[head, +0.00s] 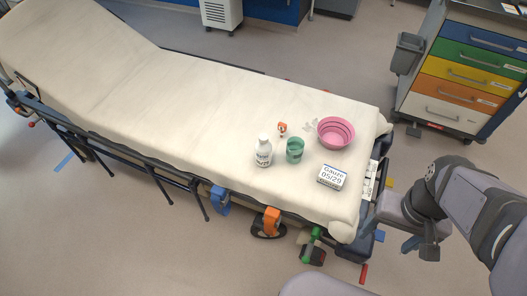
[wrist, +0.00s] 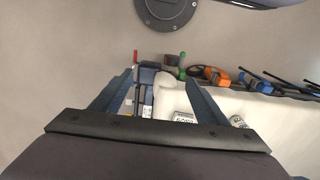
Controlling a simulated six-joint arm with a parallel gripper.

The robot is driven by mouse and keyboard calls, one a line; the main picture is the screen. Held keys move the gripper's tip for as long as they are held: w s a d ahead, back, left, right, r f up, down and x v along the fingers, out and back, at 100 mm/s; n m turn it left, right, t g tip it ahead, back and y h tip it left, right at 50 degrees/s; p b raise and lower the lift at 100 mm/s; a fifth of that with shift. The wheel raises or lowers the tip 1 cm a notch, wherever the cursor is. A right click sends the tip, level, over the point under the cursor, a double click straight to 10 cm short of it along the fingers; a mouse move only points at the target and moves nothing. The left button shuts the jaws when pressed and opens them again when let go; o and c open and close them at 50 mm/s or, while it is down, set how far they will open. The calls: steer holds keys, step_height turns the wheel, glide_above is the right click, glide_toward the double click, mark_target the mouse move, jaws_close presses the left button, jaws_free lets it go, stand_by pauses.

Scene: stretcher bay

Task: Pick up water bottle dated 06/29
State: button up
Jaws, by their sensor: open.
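A white bottle (head: 264,154) with dark print on its label stands upright on the stretcher (head: 190,95), left of a green cup (head: 295,150). Its date is too small to read. In the wrist view, a pale printed object, probably this bottle (wrist: 237,121), shows partly at the right, outside my fingers. My gripper (wrist: 160,78) is open, with nothing held between its fingers. In the head view my gripper (head: 410,243) is at the right, past the stretcher's foot end and well apart from the bottle.
A gauze box marked 05/29 (head: 332,177), a pink basin (head: 336,132) and a small orange-and-white item (head: 282,128) share the stretcher's foot end. Side rails and coloured levers line its near edge. A drawer cart (head: 462,82) stands at the back right. The stretcher's middle is clear.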

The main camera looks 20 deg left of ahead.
steer(key=r, duration=0.2)
steer(key=n+t+y+b, duration=0.4)
steer(key=t+y+b, duration=0.3)
steer(key=t+b, duration=1.15)
glide_above(263, 156)
steer(key=r+b+v, duration=0.1)
steer(key=v, duration=0.3)
steer(key=f+g, duration=0.2)
steer(key=shift+h, duration=0.3)
steer(key=f, duration=2.2)
steer(key=shift+s+p, duration=0.25)
steer(key=shift+p, duration=0.05)
steer(key=shift+r+p+x, duration=0.15)
steer(key=shift+p+x, duration=0.1)
steer(key=shift+x, duration=1.6)
steer(key=shift+r+p+x, duration=0.1)
steer(key=shift+p+x, duration=0.1)
steer(key=shift+x, duration=1.65)
steer(key=shift+d, duration=0.15)
